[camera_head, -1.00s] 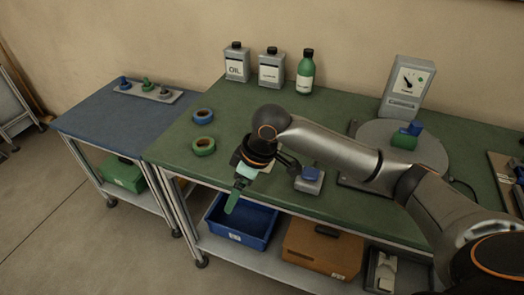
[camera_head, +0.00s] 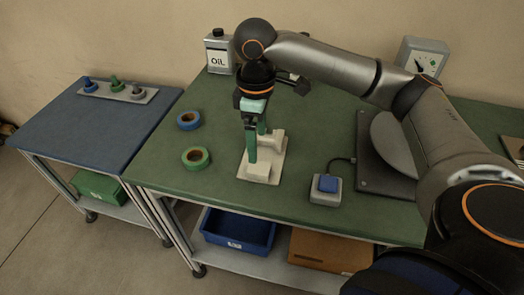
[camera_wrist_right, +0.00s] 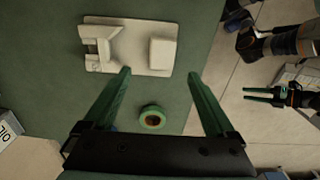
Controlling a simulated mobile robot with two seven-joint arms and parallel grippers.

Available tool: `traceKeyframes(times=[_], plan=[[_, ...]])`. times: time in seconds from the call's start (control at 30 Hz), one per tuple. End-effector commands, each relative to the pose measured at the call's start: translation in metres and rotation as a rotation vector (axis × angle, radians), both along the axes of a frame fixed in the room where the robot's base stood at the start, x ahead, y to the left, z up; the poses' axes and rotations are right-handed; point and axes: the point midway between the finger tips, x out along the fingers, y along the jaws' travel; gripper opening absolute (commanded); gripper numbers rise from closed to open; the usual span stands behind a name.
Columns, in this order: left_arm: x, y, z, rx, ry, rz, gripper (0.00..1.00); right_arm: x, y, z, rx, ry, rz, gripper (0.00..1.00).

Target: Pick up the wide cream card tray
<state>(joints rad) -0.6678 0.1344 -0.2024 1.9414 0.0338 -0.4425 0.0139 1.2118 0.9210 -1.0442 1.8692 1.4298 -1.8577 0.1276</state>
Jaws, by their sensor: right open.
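The wide cream card tray (camera_head: 276,162) lies on the green bench in the head view, a flat plate with raised blocks. It also shows in the right wrist view (camera_wrist_right: 131,61), ahead of the fingertips. My right gripper (camera_head: 257,149) points down over the tray, its green fingers hiding part of it. In the right wrist view my right gripper (camera_wrist_right: 160,72) is open with nothing between its fingers. Whether the fingertips touch the tray is unclear. My left gripper (camera_wrist_right: 258,95) shows small at the right of the wrist view, away from the tray; its opening is unclear.
A blue tape roll (camera_head: 181,122) and a green tape roll (camera_head: 184,160) lie left of the tray. A blue-topped button box (camera_head: 325,198) stands to its right, near a grey turntable (camera_head: 388,145). An oil can (camera_head: 217,57) stands behind. The bench front left is clear.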

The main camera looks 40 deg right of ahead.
Motion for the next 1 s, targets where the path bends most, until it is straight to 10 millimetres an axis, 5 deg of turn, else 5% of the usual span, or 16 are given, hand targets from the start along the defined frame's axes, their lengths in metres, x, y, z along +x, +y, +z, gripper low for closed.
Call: traceKeyframes(times=[0.6, 0.93, 1.0], plan=[[0.01, -0.009, -0.006, -0.011, -0.013, -0.018, 0.5, -0.006, -0.001, -0.077, 0.001, -0.001, 0.0, 0.91], [0.011, -0.013, -0.002, -0.016, -0.018, -0.023, 0.5, -0.006, 0.0, -0.084, 0.0, -0.003, 0.001, 0.91], [0.011, -0.013, -0.002, -0.016, -0.018, -0.023, 0.5, -0.006, 0.0, -0.084, 0.001, -0.002, 0.001, 0.84]])
